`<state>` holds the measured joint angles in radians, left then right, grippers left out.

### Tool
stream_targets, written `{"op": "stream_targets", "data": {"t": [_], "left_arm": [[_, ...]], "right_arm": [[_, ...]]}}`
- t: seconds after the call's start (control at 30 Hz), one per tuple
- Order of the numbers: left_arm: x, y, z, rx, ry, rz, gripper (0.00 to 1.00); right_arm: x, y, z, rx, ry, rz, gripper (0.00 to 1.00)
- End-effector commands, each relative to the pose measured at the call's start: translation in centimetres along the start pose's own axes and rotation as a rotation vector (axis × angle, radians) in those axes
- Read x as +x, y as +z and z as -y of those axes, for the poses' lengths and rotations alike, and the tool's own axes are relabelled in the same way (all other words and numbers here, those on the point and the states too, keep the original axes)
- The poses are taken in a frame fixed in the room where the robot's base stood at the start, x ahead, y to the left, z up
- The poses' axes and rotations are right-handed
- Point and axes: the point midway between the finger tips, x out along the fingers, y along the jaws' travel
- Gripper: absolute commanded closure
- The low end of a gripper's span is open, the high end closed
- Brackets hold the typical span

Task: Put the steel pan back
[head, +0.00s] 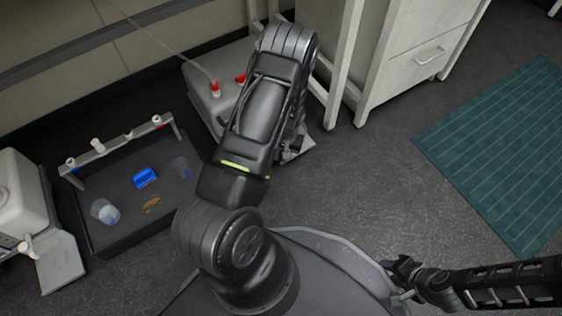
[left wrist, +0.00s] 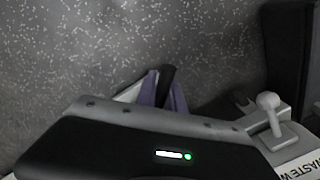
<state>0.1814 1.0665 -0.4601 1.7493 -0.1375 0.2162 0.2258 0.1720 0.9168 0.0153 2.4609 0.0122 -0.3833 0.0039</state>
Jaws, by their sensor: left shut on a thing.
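My left arm reaches across the middle of the head view, and its forearm covers most of the area in front of it. A small part of my left gripper (head: 291,148) shows at the arm's right side, above a pale grey plate (head: 319,143). In the left wrist view, my left gripper's purple-grey fingers (left wrist: 164,95) are closed around a narrow dark piece (left wrist: 168,75). A pale edge (left wrist: 132,94) shows beside the left finger. I cannot tell whether these belong to the steel pan. My right gripper (head: 402,280) is at the lower right, apart from everything.
A dark tray (head: 105,240) with a blue piece (head: 145,178) and clear cups stands at left. A white drawer cabinet (head: 415,50) stands at the back. The right floor is open around a green mat (head: 510,150).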

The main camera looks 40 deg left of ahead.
Motion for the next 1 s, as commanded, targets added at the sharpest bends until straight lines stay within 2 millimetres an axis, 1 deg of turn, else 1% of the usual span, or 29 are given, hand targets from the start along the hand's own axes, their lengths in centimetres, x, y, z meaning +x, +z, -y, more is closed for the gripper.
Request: {"op": "stream_targets", "data": {"t": [0.1, 0.37, 0.47, 0.6, 0.63, 1.0], "left_arm": [[0.0, -0.4, 0.4, 0.001, 0.001, -0.001, 1.00], [0.1, -0.4, 0.3, 0.002, 0.000, -0.001, 1.00], [1.2, -0.3, 0.2, 0.002, 0.000, 0.000, 1.00], [3.3, -0.2, -0.1, 0.001, 0.001, 0.000, 1.00], [3.5, -0.2, -0.1, 0.002, 0.001, 0.000, 1.00], [3.6, -0.2, -0.1, 0.001, 0.001, -0.001, 1.00]], "right_arm": [[0.1, 0.0, 0.0, 0.000, -0.001, 0.000, 0.64], [0.2, 0.0, -0.1, 0.000, -0.001, 0.000, 0.64], [0.9, 0.0, -0.3, 0.001, -0.001, 0.000, 0.64], [2.1, -0.1, -0.8, 0.002, -0.004, -0.001, 0.64], [2.2, -0.2, -0.8, 0.002, -0.004, -0.001, 0.64], [2.0, -0.2, -0.8, 0.003, -0.005, -0.002, 0.64]]}}
